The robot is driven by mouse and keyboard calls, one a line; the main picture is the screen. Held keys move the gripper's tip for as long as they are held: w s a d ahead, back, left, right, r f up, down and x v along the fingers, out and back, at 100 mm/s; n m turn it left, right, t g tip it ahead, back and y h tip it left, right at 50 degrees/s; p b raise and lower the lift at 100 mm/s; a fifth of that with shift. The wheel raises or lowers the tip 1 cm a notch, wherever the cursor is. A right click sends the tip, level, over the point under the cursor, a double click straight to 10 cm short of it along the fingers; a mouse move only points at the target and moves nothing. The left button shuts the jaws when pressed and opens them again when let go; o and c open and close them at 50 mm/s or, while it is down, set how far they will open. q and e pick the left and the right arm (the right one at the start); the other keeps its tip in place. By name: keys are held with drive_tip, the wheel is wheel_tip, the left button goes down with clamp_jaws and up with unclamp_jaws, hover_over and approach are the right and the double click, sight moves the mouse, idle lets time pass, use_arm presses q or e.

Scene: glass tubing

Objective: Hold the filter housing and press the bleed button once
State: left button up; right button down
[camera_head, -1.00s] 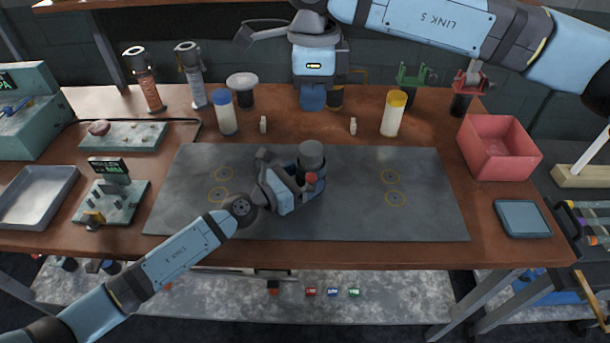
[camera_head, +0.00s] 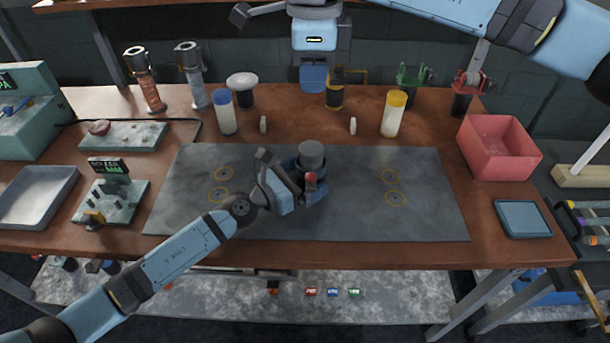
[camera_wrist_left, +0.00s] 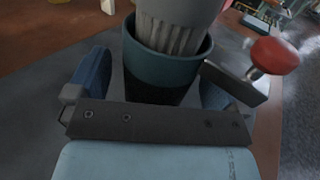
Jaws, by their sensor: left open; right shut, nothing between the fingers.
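The filter housing stands upright on the grey mat, with a ribbed grey top (camera_head: 311,155) and a dark teal cup that shows in the left wrist view (camera_wrist_left: 165,65). A red bleed button (camera_head: 311,180) sticks out on its near side; it is also at the right in the left wrist view (camera_wrist_left: 275,56). My left gripper (camera_head: 300,183) is open, its fingers on either side of the cup; in the left wrist view (camera_wrist_left: 155,88) I cannot tell whether they touch it. My right gripper (camera_head: 314,79) is shut and empty, raised over the back of the table, well away from the housing.
A dark bottle (camera_head: 335,92) stands behind the right gripper. White bottles with blue (camera_head: 226,115) and yellow (camera_head: 393,116) caps flank the back. A red bin (camera_head: 498,150) is at the right, a grey tray (camera_head: 36,197) at the left. The right part of the mat (camera_head: 430,205) is clear.

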use_arm(q)
drive_tip(key=v, duration=1.2)
